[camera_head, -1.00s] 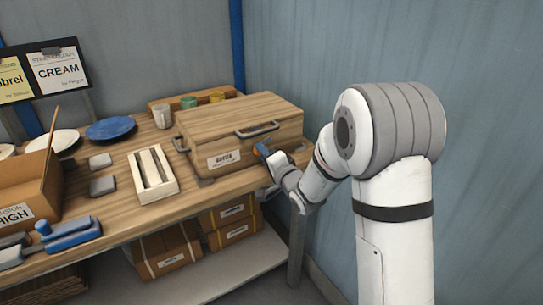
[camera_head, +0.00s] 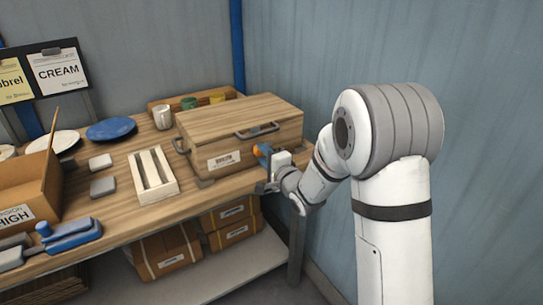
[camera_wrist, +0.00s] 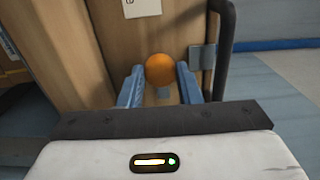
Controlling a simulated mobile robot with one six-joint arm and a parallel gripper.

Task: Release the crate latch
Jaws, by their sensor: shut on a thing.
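The wooden crate (camera_head: 216,146) stands closed on the bench, with a white label and dark handles. It fills the upper part of the wrist view (camera_wrist: 85,60). The latch's round orange knob (camera_wrist: 160,70) is on the crate's face and also shows small in the head view (camera_head: 257,150). My gripper (camera_wrist: 160,86) has its blue fingers on either side of the knob and is shut on it. In the head view my gripper (camera_head: 264,157) is at the crate's front right corner. The rest of the latch is mostly hidden.
A dark handle (camera_wrist: 225,45) and a grey metal bracket (camera_wrist: 202,57) are close to the right finger in the wrist view. A white wooden tray (camera_head: 153,176) stands left of the crate. Cups line the back. The blue wall (camera_head: 400,50) is on the right.

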